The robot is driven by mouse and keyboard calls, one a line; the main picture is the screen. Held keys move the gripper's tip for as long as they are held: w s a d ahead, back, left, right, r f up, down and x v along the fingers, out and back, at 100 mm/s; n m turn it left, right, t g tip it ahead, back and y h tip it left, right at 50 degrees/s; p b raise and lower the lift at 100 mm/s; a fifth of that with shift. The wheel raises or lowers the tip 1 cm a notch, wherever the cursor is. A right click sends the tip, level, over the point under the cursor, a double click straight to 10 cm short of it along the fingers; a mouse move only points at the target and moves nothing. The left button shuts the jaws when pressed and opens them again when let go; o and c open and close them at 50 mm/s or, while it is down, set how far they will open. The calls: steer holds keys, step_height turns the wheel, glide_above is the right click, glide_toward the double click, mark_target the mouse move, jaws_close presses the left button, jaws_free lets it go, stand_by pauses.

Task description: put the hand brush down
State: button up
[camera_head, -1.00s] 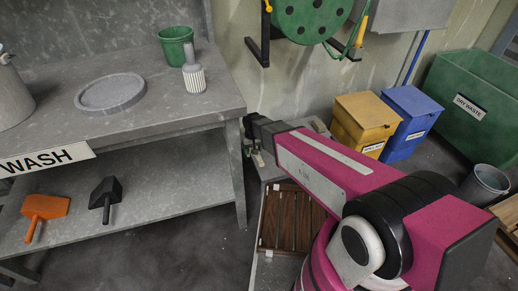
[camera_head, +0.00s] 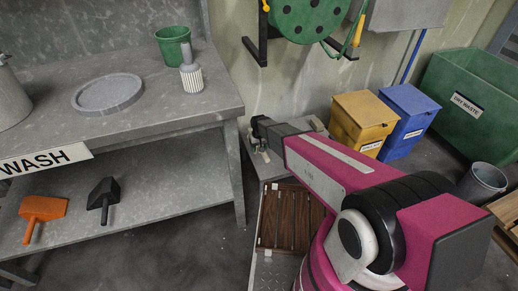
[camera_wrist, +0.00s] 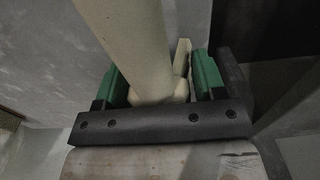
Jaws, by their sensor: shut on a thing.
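My gripper (camera_head: 263,144) is at the end of my magenta arm, over a low grey surface to the right of the wash table. In the wrist view its green finger pads (camera_wrist: 160,84) are on both sides of a thick cream handle (camera_wrist: 125,35), which I take to be the hand brush. The gripper is shut on it. The handle slants up and out of the top of the wrist view. In the head view only a small pale part shows under the gripper, and the bristles cannot be made out.
The wash table (camera_head: 150,133) at left bears a grey round dish (camera_head: 107,94), a green pail (camera_head: 173,47) and a white ribbed object (camera_head: 192,78). Orange (camera_head: 42,208) and black (camera_head: 103,193) scoops lie on its lower shelf. A brown slatted panel (camera_head: 288,222) lies nearer. Yellow (camera_head: 362,122) and blue (camera_head: 407,118) bins stand behind.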

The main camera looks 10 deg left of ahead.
steer(key=shift+f, duration=0.3)
steer(key=shift+f, duration=0.3)
steer(key=o, duration=0.8)
steer(key=shift+o, duration=0.2)
steer(key=shift+r, duration=0.1)
step_height(320, 180, up, 11)
steer(key=shift+s+f, duration=0.1)
steer(key=shift+s, duration=0.05)
steer(key=s+d+r+m, duration=0.1)
steer(key=s+d+r, duration=0.4)
steer(key=d, duration=0.5)
steer(key=s+d+r+m, duration=0.2)
steer(key=s+d+r, duration=0.3)
steer(key=d, duration=0.5)
steer(key=s+d+r+m, duration=0.2)
steer(key=s+d+r, duration=0.3)
steer(key=d, duration=0.6)
steer(key=shift+s+r, duration=0.2)
steer(key=shift+s, duration=0.45)
